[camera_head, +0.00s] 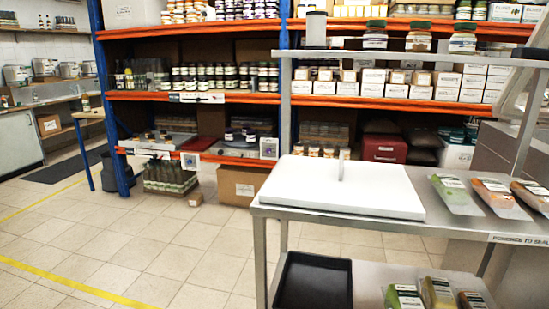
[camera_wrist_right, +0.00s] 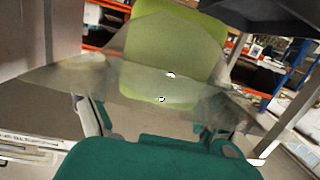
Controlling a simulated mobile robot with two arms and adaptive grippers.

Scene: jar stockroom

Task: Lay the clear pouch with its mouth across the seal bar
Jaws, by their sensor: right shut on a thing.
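In the right wrist view my right gripper (camera_wrist_right: 152,110) has its fingers on either side of a clear pouch (camera_wrist_right: 80,76) and is shut on it. The pouch has pale green contents (camera_wrist_right: 175,45) and wide see-through film spread across the view. Where its mouth lies is hard to tell. The teal gripper body fills the bottom of that view. Neither gripper shows in the head view. I cannot make out a seal bar in either view.
A steel table (camera_head: 262,209) bears a white slab (camera_head: 310,183) with a thin upright piece. Filled pouches (camera_head: 455,194) lie at its right. A black bin (camera_head: 315,281) and more pouches stand below. Orange-beamed shelving (camera_head: 200,98) stands behind.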

